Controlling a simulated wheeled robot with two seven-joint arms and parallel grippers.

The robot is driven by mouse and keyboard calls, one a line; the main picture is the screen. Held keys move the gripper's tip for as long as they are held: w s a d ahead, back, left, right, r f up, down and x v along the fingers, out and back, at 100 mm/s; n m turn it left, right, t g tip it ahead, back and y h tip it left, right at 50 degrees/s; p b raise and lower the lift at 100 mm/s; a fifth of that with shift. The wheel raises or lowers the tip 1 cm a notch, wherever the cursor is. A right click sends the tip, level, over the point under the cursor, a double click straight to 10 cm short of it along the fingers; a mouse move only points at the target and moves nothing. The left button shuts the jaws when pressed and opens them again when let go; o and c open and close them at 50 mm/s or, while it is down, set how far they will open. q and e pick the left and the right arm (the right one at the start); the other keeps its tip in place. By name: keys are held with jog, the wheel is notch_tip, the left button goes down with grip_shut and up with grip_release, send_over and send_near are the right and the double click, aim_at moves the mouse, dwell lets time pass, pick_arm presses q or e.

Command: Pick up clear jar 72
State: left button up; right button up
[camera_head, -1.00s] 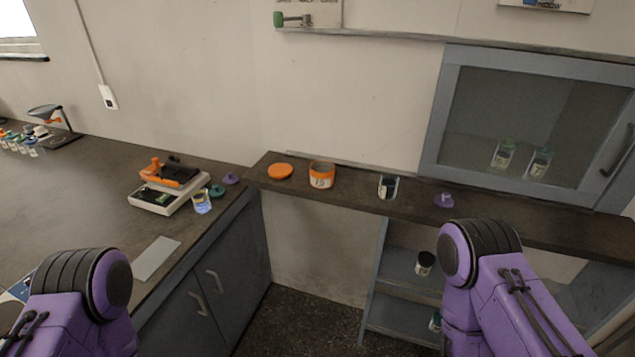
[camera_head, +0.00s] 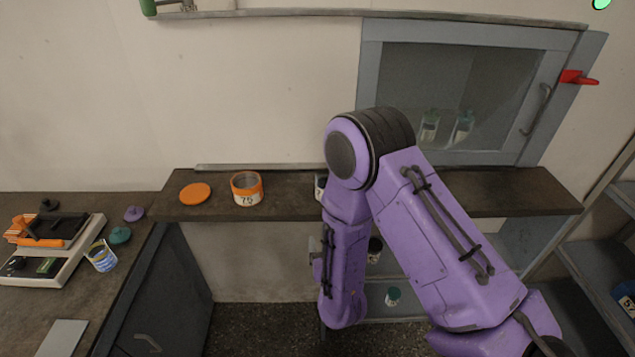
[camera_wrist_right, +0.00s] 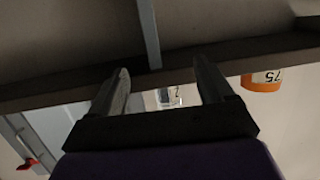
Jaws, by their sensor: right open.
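The clear jar with a dark-marked label (camera_head: 319,187) stands on the dark wall shelf. It is mostly hidden behind my right arm in the head view, and only its left edge shows, so its number cannot be read whole there. In the right wrist view a clear jar (camera_wrist_right: 167,97) shows between the two fingers, beyond them, with part of its label visible. My right gripper (camera_wrist_right: 160,76) is open, with nothing between its fingers. In the head view it is hidden by my arm. My left gripper is out of view.
An orange-rimmed jar (camera_head: 247,190) stands left of the clear jar, with an orange lid (camera_head: 195,194) beside it. A glass-fronted cabinet (camera_head: 369,85) stands at the back right. Lower shelves hold a dark-topped jar (camera_head: 374,250) and a teal-lidded jar (camera_head: 392,296).

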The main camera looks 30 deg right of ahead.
aim_at(325, 185)
notch_tip(325, 185, up, 9)
jog(key=w+d+m+t+h, duration=0.1)
jog(key=w+t+h, duration=0.1)
jog(key=w+h, duration=0.1)
jog(key=x, duration=0.1)
jog(key=p+x, duration=0.1)
jog(key=x, duration=0.1)
jog(key=f+x, duration=0.1)
jog(key=x, duration=0.1)
jog(key=shift+w+d+p, duration=0.15)
jog(key=shift+w+p, duration=0.05)
jog(key=shift+p, duration=0.1)
jog(key=p+x, duration=0.2)
jog(key=x, duration=0.3)
jog(key=shift+f, duration=0.1)
jog(key=shift+w+f, duration=0.15)
jog(key=shift+w, duration=0.05)
jog(key=shift+s, duration=0.1)
jog(key=c, duration=0.8)
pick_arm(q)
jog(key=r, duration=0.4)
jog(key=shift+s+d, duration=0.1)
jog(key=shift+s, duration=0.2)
pick_arm(e)
jog(key=c, duration=0.4)
